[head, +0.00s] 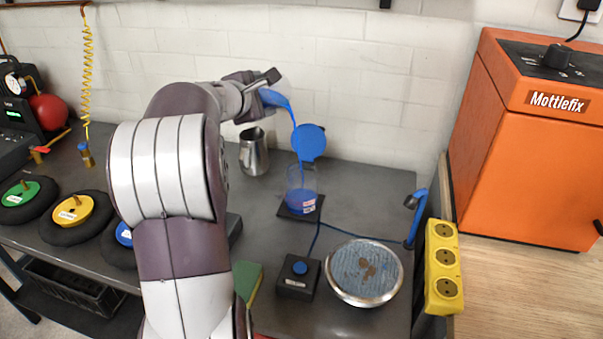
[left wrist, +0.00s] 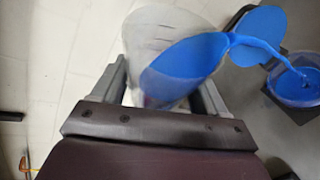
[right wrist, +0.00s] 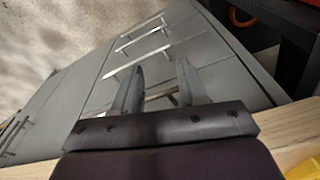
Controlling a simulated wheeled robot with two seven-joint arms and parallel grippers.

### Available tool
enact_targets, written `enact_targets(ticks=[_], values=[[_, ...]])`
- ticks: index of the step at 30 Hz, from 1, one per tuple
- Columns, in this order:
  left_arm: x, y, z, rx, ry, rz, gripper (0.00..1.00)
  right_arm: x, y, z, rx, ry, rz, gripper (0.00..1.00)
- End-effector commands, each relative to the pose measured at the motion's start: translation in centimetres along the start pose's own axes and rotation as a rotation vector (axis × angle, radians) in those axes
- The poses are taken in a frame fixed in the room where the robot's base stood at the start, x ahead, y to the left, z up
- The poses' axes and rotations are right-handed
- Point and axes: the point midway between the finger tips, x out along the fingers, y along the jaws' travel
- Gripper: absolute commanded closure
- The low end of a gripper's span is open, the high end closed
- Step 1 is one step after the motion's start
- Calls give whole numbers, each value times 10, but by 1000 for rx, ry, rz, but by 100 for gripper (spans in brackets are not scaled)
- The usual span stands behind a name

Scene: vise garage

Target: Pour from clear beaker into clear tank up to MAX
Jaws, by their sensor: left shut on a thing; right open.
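My left gripper (head: 262,80) is shut on the clear beaker (head: 275,85), which is tilted well over to the right above the bench. In the left wrist view the beaker (left wrist: 165,50) lies between the fingers with blue liquid (left wrist: 190,65) at its lip. A blue stream runs from the lip down into the clear tank (head: 301,190). The tank stands on a dark square base and holds blue liquid in its lower part. A label is on its front; its MAX mark is too small to read. My right gripper (right wrist: 158,85) is open and empty, in front of grey drawers.
A round blue disc (head: 309,142) is just right of the stream, above the tank. A metal jug (head: 253,152) stands to the left. A black button box (head: 299,277), a round metal dish (head: 364,272), and a yellow socket strip (head: 443,267) are nearer. An orange Mottlefix machine (head: 530,140) stands right.

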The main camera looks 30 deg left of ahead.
Motion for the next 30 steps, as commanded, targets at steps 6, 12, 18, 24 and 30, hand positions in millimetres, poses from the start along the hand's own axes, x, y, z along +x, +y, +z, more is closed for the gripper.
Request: enact_targets(ticks=[6, 12, 18, 24, 30], values=[[2, 1, -3, 18, 4, 8, 65, 4, 0, 0, 0, 0, 0, 57], [3, 2, -4, 35, 7, 16, 65, 8, 0, 1, 0, 0, 0, 57], [4, 2, -4, 51, 11, 23, 65, 11, 0, 1, 0, 0, 0, 57], [4, 2, -5, 66, 14, 29, 65, 14, 0, 2, 0, 0, 0, 57], [4, 1, -6, 81, 17, 36, 65, 18, 0, 2, 0, 0, 0, 57]])
